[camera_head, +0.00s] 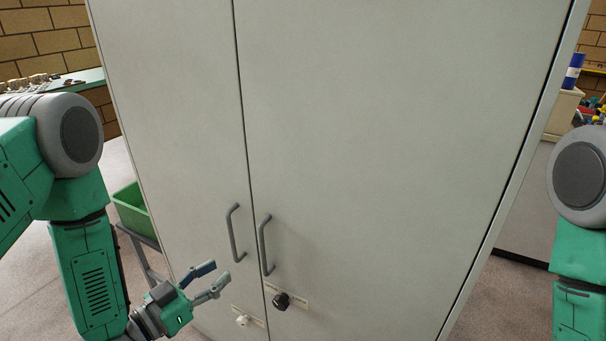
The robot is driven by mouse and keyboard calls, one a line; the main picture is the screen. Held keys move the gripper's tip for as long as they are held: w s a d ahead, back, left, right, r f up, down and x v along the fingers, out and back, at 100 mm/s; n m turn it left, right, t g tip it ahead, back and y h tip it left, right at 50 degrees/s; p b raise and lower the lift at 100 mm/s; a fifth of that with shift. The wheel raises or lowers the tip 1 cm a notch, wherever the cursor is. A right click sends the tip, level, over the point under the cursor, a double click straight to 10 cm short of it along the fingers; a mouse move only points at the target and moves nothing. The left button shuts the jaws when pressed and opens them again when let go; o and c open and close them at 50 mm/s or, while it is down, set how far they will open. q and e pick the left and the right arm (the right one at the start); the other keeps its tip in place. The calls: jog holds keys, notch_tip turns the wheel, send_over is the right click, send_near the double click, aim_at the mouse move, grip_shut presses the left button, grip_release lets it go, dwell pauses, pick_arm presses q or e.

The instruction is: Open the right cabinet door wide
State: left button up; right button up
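The tall pale grey cabinet fills the middle of the view. Its right door (390,130) is shut, with a grey bar handle (265,245) by the centre seam. The left door (180,120) is also shut, with a matching handle (235,233). A black knob (282,301) sits low on the right door, and a white knob (242,320) low on the left door. My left gripper (222,274) is open and empty, in front of the left door, below and left of both handles. My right arm shows at the right edge; its gripper is out of view.
A green bin (136,212) on a dark stand is left of the cabinet. A green-topped bench (75,80) with small items is at the back left. A pale cabinet or counter (563,112) with a blue and white can (573,72) is at the back right. Floor shows on both sides.

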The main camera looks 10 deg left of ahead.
pick_arm(q)
jog(key=s+f+n+g+y, duration=0.3)
jog(key=s+f+g+y, duration=0.4)
jog(key=s+f, duration=0.55)
jog(key=s+a+f+n+g+y, duration=0.1)
jog(key=s+a+f+g, duration=0.1)
jog(key=s+g, duration=0.35)
jog(key=s+a+f+n+g+y, duration=0.1)
jog(key=s+a+f+g, duration=0.15)
jog(key=s, duration=0.65)
jog(key=w+d+r+m+t+h, duration=0.1)
jog(key=w+d+r+t+h, duration=0.2)
jog(key=w, duration=0.5)
jog(key=w+d+r+m+t+h, duration=0.1)
jog(key=w+d+m+t+h, duration=0.2)
jog(key=w, duration=0.5)
jog(key=w+a+r+m+t+h+b, duration=0.1)
jog(key=w+r+t+h, duration=0.1)
jog(key=w+r+t, duration=0.4)
jog(key=w+a+r+t+h, duration=0.1)
jog(key=w+r+t, duration=0.25)
jog(key=r, duration=0.45)
jog(key=x, duration=0.4)
jog(key=b+x, duration=0.1)
jog(key=x, duration=0.9)
jog(key=shift+s+d+f+b, duration=0.15)
jog(key=shift+d+f+b, duration=0.1)
jog(key=shift+f+b, duration=0.1)
